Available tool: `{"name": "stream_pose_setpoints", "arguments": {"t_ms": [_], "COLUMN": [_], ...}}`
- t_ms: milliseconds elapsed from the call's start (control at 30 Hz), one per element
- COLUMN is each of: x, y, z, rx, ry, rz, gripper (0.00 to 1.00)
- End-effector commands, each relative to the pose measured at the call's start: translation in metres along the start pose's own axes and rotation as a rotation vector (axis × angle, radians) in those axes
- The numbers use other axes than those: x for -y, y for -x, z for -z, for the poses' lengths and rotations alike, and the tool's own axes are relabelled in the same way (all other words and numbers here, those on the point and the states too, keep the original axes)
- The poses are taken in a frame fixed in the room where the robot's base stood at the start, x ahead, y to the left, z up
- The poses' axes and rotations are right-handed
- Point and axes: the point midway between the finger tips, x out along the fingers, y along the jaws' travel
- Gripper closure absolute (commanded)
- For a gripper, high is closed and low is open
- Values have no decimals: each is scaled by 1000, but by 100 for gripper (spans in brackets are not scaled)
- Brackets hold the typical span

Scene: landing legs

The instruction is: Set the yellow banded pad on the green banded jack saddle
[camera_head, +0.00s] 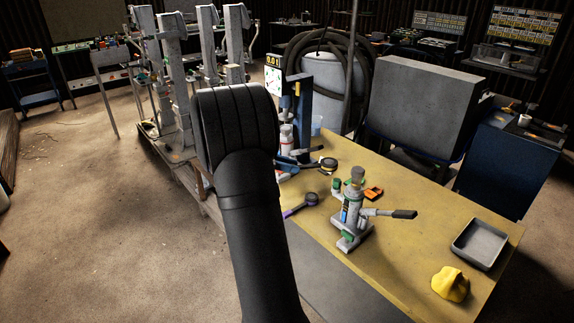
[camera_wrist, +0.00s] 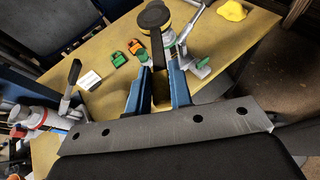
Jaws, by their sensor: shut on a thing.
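The yellow banded pad (camera_head: 328,164) is a dark round disc with a yellow band and a handle. It also shows at the top of the wrist view (camera_wrist: 154,17). My gripper (camera_wrist: 158,75) has its blue fingers shut on the pad's handle; in the head view its tips (camera_head: 303,160) are partly hidden by my arm. The pad is left of the jack and appears raised above the table. The jack (camera_head: 352,213) stands upright with green bands and a lever to the right. Its saddle (camera_head: 357,173) is bare on top. In the wrist view the pad partly hides the jack.
A purple-handled dark tool (camera_head: 302,203) lies left of the jack. A grey tray (camera_head: 480,243) and yellow cloth (camera_head: 450,284) lie on the right. A red-and-white jack (camera_wrist: 38,117) stands at left in the wrist view.

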Motion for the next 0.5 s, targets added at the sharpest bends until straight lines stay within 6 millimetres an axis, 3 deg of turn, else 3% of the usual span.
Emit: {"name": "stream_pose_setpoints", "arguments": {"t_ms": [500], "x": [0], "y": [-20], "z": [1], "rx": [1], "ry": [0], "rz": [0], "gripper": [100]}}
